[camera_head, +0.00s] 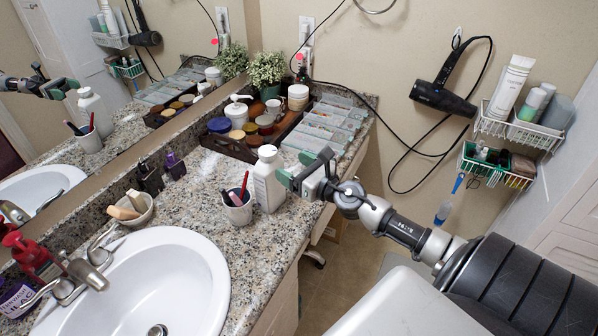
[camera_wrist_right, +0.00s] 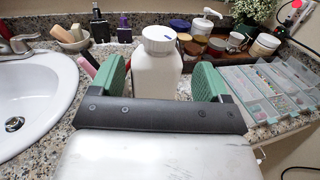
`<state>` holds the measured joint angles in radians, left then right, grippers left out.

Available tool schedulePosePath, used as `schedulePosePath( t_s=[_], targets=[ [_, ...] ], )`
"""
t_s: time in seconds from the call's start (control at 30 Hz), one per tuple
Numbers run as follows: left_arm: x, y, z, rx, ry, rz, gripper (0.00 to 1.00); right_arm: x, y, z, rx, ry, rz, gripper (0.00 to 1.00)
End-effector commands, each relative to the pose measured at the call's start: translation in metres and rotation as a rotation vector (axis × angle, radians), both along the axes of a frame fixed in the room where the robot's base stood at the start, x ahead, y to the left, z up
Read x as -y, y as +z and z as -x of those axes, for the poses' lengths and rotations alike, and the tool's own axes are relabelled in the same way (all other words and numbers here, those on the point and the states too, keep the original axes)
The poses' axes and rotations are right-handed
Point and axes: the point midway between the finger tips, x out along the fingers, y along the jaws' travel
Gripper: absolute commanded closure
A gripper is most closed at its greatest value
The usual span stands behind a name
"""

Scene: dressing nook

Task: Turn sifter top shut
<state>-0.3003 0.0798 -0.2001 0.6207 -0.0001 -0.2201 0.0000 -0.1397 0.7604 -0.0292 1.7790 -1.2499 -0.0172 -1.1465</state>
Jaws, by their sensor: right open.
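A white bottle with a ribbed white cap (camera_head: 268,183) stands upright on the granite counter, right of the sink. It also shows in the right wrist view (camera_wrist_right: 157,75), with a small blue mark on its cap. My right gripper (camera_head: 296,170) is beside the bottle at upper-body height. Its green fingers are open. In the right wrist view the bottle appears between the spread fingers of the gripper (camera_wrist_right: 160,78), just beyond them. I cannot tell whether either finger touches it. The lower part of the bottle is hidden there by the gripper.
A cup with pens (camera_head: 236,211) stands close left of the bottle. A dark tray of jars (camera_head: 228,148) and a clear divided organizer (camera_head: 326,126) lie behind. The white sink (camera_head: 170,275) is at front left. A mirror (camera_head: 100,100) reflects the counter.

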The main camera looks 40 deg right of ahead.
Motion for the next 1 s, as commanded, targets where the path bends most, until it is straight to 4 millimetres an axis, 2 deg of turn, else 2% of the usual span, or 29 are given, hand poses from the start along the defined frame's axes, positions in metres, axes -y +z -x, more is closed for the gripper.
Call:
schedulePosePath(
  t_s=[0.2,0.63,0.73,0.83,1.0],
  targets=[
    [0.000,-0.004,0.000,0.000,0.000,0.000,0.57,0.002,-0.001,0.014,-0.001,0.001,-0.001,0.23],
    [0.000,-0.006,0.000,0.000,0.000,0.000,0.57,0.000,0.000,0.012,0.024,-0.029,-0.004,0.23],
    [0.000,-0.011,0.000,0.000,0.000,0.000,0.57,-0.006,-0.001,0.004,0.090,-0.128,-0.004,0.23],
    [0.000,-0.017,0.000,0.000,0.000,0.000,0.57,-0.017,0.000,-0.005,0.166,-0.302,-0.005,0.23],
    [0.000,-0.028,0.000,0.000,0.000,0.000,0.57,-0.047,-0.001,-0.014,0.182,-0.633,-0.008,0.23]
  ],
)
